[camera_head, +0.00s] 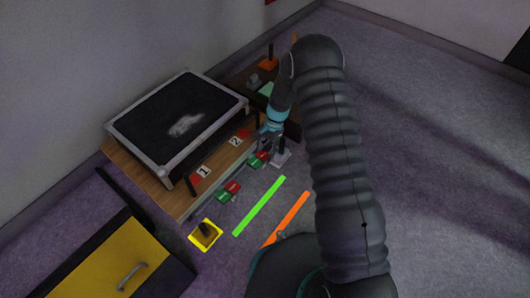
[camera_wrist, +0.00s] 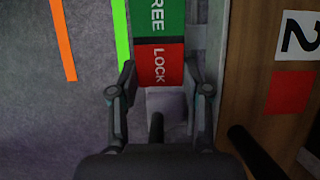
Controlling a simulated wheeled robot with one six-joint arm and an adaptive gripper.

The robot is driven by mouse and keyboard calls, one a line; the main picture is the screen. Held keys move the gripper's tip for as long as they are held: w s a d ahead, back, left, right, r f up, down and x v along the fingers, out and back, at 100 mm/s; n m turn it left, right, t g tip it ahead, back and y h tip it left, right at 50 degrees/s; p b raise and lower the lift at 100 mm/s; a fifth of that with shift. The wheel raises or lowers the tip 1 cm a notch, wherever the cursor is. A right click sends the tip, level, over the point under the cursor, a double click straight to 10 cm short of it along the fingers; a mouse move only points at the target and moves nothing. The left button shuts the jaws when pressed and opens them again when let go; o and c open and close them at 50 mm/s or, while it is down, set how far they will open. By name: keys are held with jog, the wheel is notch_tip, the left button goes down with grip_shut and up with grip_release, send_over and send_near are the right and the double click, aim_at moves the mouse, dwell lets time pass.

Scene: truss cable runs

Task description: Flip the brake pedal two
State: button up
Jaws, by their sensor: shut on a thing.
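Brake pedal two (camera_head: 258,160), a red and green plate, sits at the lower edge of the wooden cart below the "2" label (camera_head: 236,142). In the wrist view the pedal (camera_wrist: 161,50) shows a green part marked "FREE" farther off and a red part marked "LOCK" nearer. My gripper (camera_head: 269,143) is at this pedal. In the wrist view my gripper's fingertips (camera_wrist: 159,68) lie at the two side edges of the red part, shut on it. The arm hides part of the area around the gripper in the head view.
A second red and green pedal (camera_head: 228,191) is below the "1" label (camera_head: 204,171). A dark framed case (camera_head: 150,145) lies on the cart. Green (camera_head: 260,205) and orange (camera_head: 295,210) strips mark the floor. A dark rod (camera_wrist: 255,150) stands close right of my gripper.

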jog(key=o, duration=0.9)
jog(key=v, duration=1.2)
